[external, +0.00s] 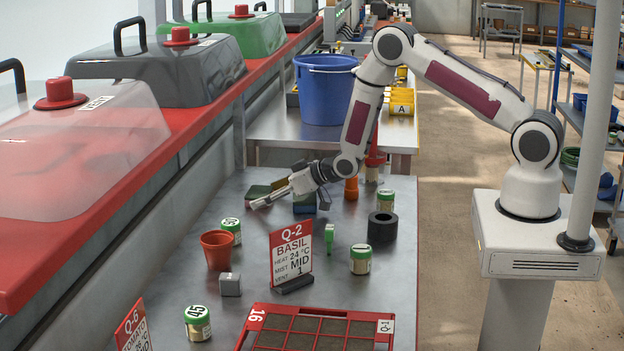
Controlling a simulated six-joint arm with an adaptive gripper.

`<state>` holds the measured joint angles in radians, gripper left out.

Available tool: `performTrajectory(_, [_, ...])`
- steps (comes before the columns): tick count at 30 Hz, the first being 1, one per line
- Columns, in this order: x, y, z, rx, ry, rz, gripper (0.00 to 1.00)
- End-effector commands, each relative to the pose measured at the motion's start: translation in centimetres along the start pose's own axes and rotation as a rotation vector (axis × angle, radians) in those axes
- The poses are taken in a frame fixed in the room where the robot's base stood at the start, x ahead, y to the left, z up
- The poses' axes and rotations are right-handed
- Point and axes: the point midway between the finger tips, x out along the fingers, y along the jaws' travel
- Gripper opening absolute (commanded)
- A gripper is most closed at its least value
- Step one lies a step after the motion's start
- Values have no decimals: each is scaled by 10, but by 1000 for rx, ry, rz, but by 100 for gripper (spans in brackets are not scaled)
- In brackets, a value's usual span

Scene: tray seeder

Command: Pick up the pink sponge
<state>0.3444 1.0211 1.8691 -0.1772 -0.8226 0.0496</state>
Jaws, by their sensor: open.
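I cannot make out a pink sponge in the external view; it may be hidden behind my gripper or arm. My gripper (258,203) is open and points left, low over the metal table (330,285). A green block, perhaps a sponge (256,192), lies just behind the fingertips. Another dark green and yellowish block (281,183) lies behind the gripper body. A blue block (304,205) stands under my wrist, partly covered by it. Nothing shows between the fingers. Whether the fingers touch the table or a block cannot be told.
A white-green jar (231,232) and an orange pot (217,250) stand left, near the gripper. A Q-2 basil sign (291,256), green clip (329,238), black ring (382,228) and jar (360,260) stand in front. A red seed tray (250,327) lies nearest. A blue bucket (326,95) stands behind.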

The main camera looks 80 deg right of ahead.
Motion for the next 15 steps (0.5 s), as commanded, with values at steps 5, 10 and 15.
performTrajectory(5, [0,0,0,0,0,0,83])
performTrajectory(10, [0,0,0,0,0,0,62])
performTrajectory(15, [0,0,0,0,0,0,62])
